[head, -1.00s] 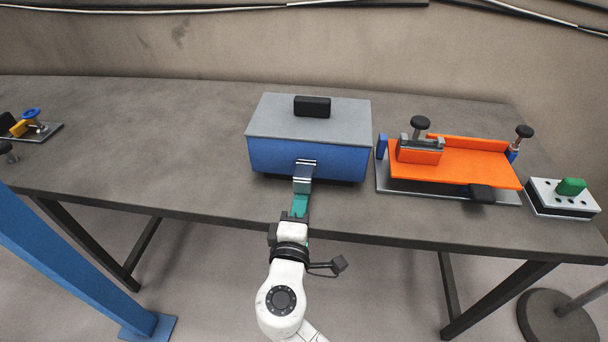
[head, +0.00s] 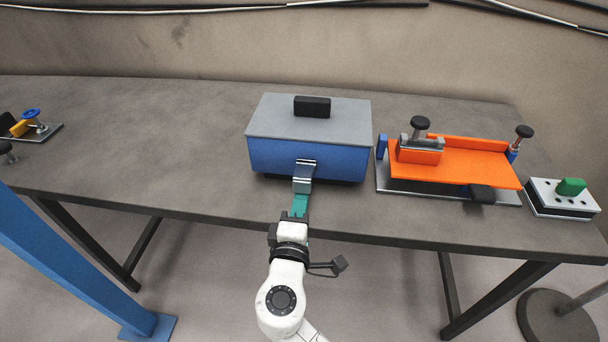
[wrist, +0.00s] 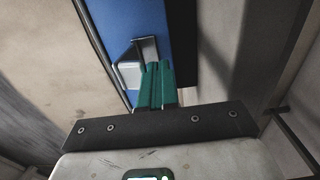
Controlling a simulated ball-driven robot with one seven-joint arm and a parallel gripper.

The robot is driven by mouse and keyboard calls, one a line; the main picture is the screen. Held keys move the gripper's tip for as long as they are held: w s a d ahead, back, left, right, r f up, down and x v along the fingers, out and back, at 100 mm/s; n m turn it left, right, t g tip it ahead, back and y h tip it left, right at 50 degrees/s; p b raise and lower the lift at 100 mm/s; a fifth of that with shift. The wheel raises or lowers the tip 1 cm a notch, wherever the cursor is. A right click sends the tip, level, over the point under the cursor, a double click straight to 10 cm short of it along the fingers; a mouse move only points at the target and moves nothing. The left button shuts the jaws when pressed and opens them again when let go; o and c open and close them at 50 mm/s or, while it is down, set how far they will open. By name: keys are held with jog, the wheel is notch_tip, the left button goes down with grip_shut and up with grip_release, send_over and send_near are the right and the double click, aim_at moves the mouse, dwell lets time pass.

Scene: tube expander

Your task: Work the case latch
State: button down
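The case (head: 310,158) is a blue box with a grey lid, closed, standing on the table. Its silver latch (head: 303,176) is on the front face, with its lower part standing out towards me. The latch (wrist: 129,74) also shows in the wrist view, left of my fingertips. My gripper (head: 300,197) reaches in from the front. Its green fingers (wrist: 158,68) are close together, with their tips at the latch's lower end. The latch partly hides the tips, and I cannot tell whether part of it is between them.
A black handle (head: 312,106) sits on the lid. An orange fixture (head: 460,165) with black knobs stands right of the case. A small block with a green part (head: 570,187) is farther right. A small yellow and blue device (head: 28,123) is far left. The table between is clear.

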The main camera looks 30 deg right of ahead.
aim_at(301, 188)
jog(key=shift+r, duration=0.15)
jog(key=shift+s+a+r+p, duration=0.15)
jog(key=shift+s+r+p, duration=0.05)
jog(key=shift+r+p, duration=0.35)
jog(key=shift+r, duration=0.1)
jog(key=shift+r+p, duration=0.45)
jog(key=shift+r, duration=0.3)
